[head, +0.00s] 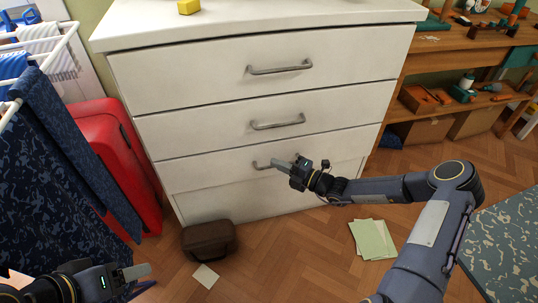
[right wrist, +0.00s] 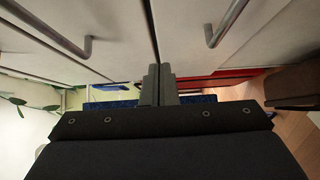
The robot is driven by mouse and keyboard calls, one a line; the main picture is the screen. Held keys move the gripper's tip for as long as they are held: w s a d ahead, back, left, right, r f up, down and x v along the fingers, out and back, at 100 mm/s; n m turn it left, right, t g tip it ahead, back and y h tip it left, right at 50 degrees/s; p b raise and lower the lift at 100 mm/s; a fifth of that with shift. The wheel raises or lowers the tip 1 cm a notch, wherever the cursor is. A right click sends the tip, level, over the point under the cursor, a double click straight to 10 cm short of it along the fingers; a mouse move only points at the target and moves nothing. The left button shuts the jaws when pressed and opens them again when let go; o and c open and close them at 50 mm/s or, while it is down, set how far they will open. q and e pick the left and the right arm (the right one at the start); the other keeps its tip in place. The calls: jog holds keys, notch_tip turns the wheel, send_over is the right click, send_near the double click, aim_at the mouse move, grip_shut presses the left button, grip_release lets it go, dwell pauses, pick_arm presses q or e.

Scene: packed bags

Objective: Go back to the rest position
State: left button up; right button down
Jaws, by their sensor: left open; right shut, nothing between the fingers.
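My right gripper (head: 278,163) reaches in from the right in the head view, in front of the white dresser's (head: 146,70) lowest drawer. Its fingers overlap that drawer's handle (head: 260,165) in the picture; whether they touch it I cannot tell. In the right wrist view its fingers (right wrist: 158,84) are shut together with nothing between them. Drawer handles (right wrist: 228,24) show above them. My left gripper (head: 140,271) is at the bottom left of the head view, over the floor, open and empty. All the dresser drawers look closed.
A brown bag (head: 209,240) and a small pale card (head: 205,277) lie on the floor before the dresser. Pale green papers (head: 373,239) lie under my right arm. A red suitcase (head: 110,150) and hanging blue cloth (head: 55,190) stand left. A workbench (head: 460,45) is back right.

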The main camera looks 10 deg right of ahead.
jog(key=p+v, duration=0.1)
jog(key=v, duration=0.5)
jog(key=s+a+r+n+g+h, duration=0.1)
jog(key=s+a+r+n+g, duration=0.2)
jog(key=s+r+n+g, duration=0.55)
jog(key=s+a+r+n+g+h, duration=0.15)
jog(key=s+r+n, duration=0.3)
jog(key=n, duration=0.95)
jog(key=s+d+r+n+t+h, duration=0.2)
jog(key=s+r+n+h, duration=0.1)
jog(key=s+n, duration=0.65)
jog(key=s+d+r+n+t+h, duration=0.2)
jog(key=s+d+r+n+h, duration=0.15)
jog(key=s+n, duration=0.65)
notch_tip(320, 180, up, 27)
jog(key=w+n+p, duration=0.1)
jog(key=p, duration=2.5)
jog(key=shift+w+a+f+g+p, duration=0.2)
jog(key=shift+a+g+p, duration=0.1)
jog(key=shift+a, duration=0.1)
